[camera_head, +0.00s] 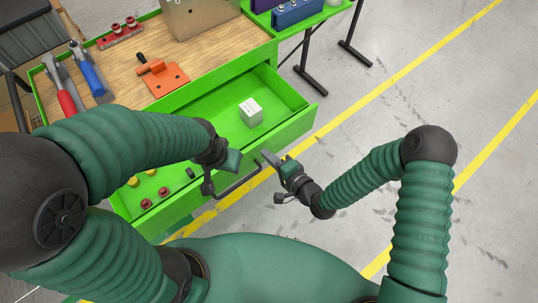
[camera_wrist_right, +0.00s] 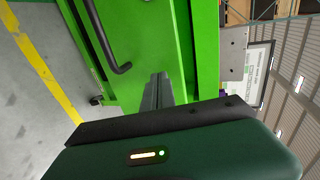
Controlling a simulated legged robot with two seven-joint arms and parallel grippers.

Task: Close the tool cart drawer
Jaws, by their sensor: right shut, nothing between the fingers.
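The green tool cart drawer (camera_head: 290,128) stands open, pulled out from the cart. Its black bar handle (camera_head: 243,187) is on the front panel and also shows in the right wrist view (camera_wrist_right: 104,40). My right gripper (camera_head: 268,158) is shut and empty by the drawer front, near the handle's right end; its narrow fingers show against green in the right wrist view (camera_wrist_right: 156,90). Whether they touch the panel is unclear. My left gripper (camera_head: 222,172) is above the drawer's front part, near the handle's left end; its jaw state is unclear.
A white cube (camera_head: 250,112) and small red and yellow parts (camera_head: 147,203) lie in the drawer. Tools and an orange piece (camera_head: 163,78) lie on the wooden cart top (camera_head: 215,58). Grey floor with yellow lines is free at the right.

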